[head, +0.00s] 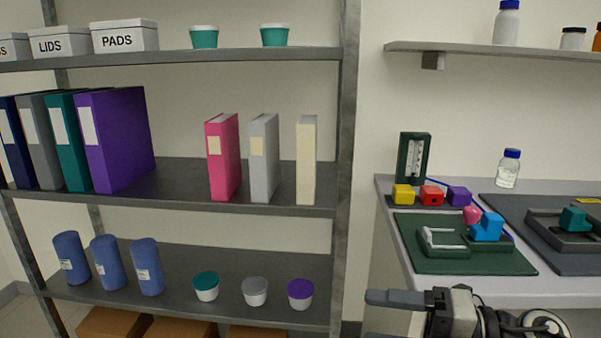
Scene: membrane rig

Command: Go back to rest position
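My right gripper (388,317) is at the bottom edge, right of centre, in front of the shelf rack and below the bench. Its fingers point left. One grey finger shows fully; the other is only a sliver at the picture's lower edge, with a gap between them. It looks open, and I see nothing held in it. My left gripper is not in view.
A metal shelf rack (335,210) with binders, boxes and jars fills the left. A bench (480,291) at right carries a green mat (465,264) with a fixture, coloured blocks and a bottle (508,170). A wall shelf (490,49) is above.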

